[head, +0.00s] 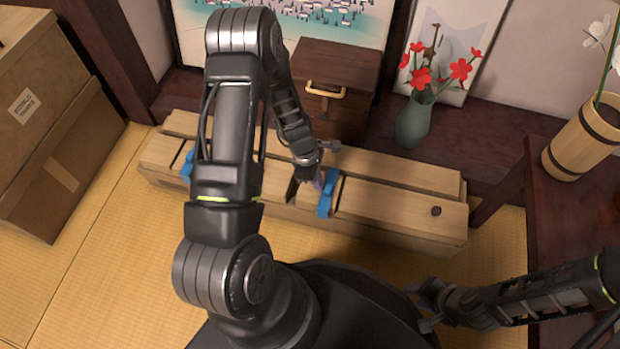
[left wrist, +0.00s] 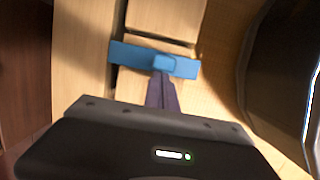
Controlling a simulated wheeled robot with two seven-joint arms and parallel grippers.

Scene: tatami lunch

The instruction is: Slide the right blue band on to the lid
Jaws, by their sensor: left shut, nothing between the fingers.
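A long wooden box (head: 400,232) stands on the tatami with light wooden lid pieces (head: 400,208) on top. The right blue band (head: 328,192) lies across a lid piece near the box's middle, next to a dark gap. It also shows in the left wrist view (left wrist: 185,67), with a raised block at its middle. My left gripper (head: 318,180) is shut and empty, its fingertips (left wrist: 162,78) at the band's block; whether they touch cannot be told. The left blue band (head: 187,165) is partly hidden by my left arm. My right gripper (head: 424,306) is away from the box, lower right.
A small wooden drawer chest (head: 335,75) stands behind the box. A green vase with red flowers (head: 413,120) is to its right. A cardboard box (head: 55,130) is at left, a bamboo vase (head: 583,137) at right. Tatami in front of the box is partly clear.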

